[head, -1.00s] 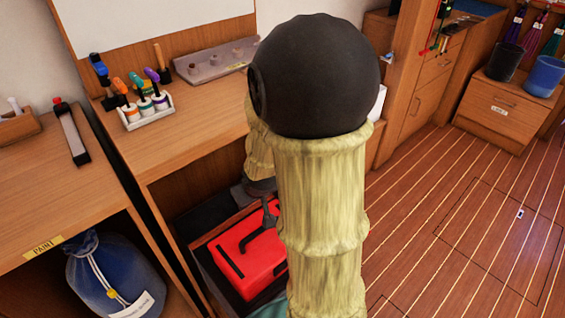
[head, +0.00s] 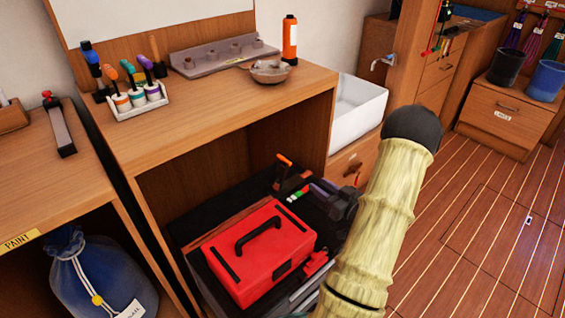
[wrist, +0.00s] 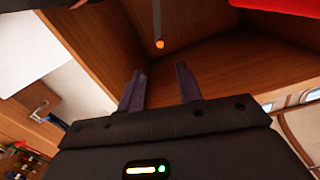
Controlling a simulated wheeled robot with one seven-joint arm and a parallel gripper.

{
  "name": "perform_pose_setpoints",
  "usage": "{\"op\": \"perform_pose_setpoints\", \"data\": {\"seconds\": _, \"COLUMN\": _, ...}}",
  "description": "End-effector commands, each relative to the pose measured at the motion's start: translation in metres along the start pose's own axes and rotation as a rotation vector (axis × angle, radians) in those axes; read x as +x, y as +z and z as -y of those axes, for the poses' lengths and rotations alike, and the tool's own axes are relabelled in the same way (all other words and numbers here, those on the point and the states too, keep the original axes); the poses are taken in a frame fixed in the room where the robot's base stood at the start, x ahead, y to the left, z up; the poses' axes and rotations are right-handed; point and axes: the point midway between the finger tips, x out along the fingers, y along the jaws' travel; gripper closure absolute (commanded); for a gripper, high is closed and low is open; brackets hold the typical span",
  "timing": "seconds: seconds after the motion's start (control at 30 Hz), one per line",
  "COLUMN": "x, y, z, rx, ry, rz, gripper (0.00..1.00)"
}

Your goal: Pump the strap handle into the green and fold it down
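In the head view, the strap handle (head: 284,159) appears to be the orange-tipped dark lever standing up behind the red box. I cannot read a tension level. In the wrist view, a dark bar with an orange tip (wrist: 160,44) lies beyond my gripper (wrist: 160,84). Its two fingers are apart with nothing between them.
A red box with a black handle (head: 268,240) sits in the open shelf bay. The wooden counter (head: 215,95) above carries a bowl (head: 268,72), an orange tube (head: 290,40) and a tool rack (head: 137,100). A blue bag (head: 105,280) stands lower left. The floor on the right is clear.

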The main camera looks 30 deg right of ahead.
Motion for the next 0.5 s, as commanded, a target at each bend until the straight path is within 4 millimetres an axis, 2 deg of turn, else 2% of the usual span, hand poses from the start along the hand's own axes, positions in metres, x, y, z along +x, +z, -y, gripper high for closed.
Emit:
{"op": "perform_pose_setpoints", "data": {"seconds": 0.33, "x": 0.001, "y": -0.001, "z": 0.000, "rx": 0.001, "ry": -0.002, "rz": -0.004, "gripper": 0.65}}
{"op": "perform_pose_setpoints", "data": {"seconds": 0.5, "x": 0.012, "y": 0.000, "z": 0.000, "rx": -0.001, "ry": -0.003, "rz": -0.003, "gripper": 0.65}}
